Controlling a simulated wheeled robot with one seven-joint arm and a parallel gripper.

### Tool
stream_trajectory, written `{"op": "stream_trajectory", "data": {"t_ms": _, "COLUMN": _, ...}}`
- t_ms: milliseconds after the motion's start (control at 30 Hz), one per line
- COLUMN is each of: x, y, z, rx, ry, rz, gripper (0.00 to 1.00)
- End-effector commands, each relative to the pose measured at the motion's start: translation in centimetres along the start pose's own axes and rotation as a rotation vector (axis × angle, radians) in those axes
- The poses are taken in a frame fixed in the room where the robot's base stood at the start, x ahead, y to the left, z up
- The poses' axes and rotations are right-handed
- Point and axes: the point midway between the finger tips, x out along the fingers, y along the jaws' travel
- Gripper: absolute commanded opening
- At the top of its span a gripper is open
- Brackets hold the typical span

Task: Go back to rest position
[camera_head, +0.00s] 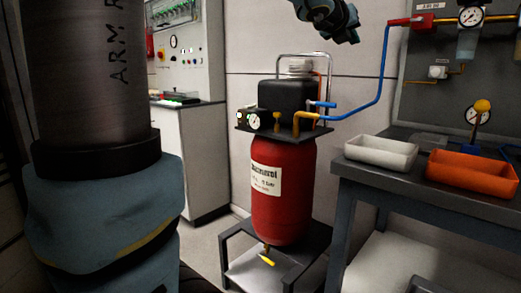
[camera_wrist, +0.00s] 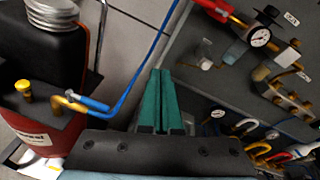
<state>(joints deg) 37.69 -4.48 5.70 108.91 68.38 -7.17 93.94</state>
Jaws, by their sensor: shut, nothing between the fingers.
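My gripper (camera_wrist: 160,80) shows in the wrist view as two green fingers pressed together, with nothing between them. It is held in the air, clear of the things around it. In the head view, a dark blue part of my arm's end hangs at the top edge, above and right of the red tank (camera_head: 283,215); the fingers are not clear there. My upper arm fills the left side of the head view.
The red tank, with a black top (camera_head: 285,100), stands on a low grey stand (camera_head: 235,245). A blue hose (camera_head: 375,95) runs to the gauge panel (camera_head: 410,105). A white tray (camera_head: 380,160) and an orange tray (camera_head: 470,182) sit on the right-hand bench (camera_head: 350,183). A white cabinet (camera_head: 190,160) stands behind.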

Motion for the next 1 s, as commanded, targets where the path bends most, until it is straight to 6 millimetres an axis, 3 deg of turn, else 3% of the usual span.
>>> {"op": "stream_trajectory", "data": {"t_ms": 267, "x": -0.1, "y": 6.7, "z": -4.4, "rx": -0.381, "ry": 0.044, "rz": 0.170, "gripper": 0.00}}
{"op": "stream_trajectory", "data": {"t_ms": 467, "x": -1.7, "y": 14.0, "z": -10.3, "rx": -0.839, "ry": 0.044, "rz": 0.396, "gripper": 0.00}}
{"op": "stream_trajectory", "data": {"t_ms": 600, "x": -5.1, "y": 20.5, "z": -17.1, "rx": -1.307, "ry": -0.020, "rz": 0.658, "gripper": 0.00}}
{"op": "stream_trajectory", "data": {"t_ms": 700, "x": -8.6, "y": 24.1, "z": -22.4, "rx": -1.646, "ry": -0.117, "rz": 0.866, "gripper": 0.00}}
{"op": "stream_trajectory", "data": {"t_ms": 833, "x": -13.3, "y": 26.8, "z": -28.7, "rx": -2.025, "ry": -0.297, "rz": 1.123, "gripper": 0.00}}
{"op": "stream_trajectory", "data": {"t_ms": 1000, "x": -18.7, "y": 27.6, "z": -34.9, "rx": -2.383, "ry": -0.571, "rz": 1.407, "gripper": 0.00}}
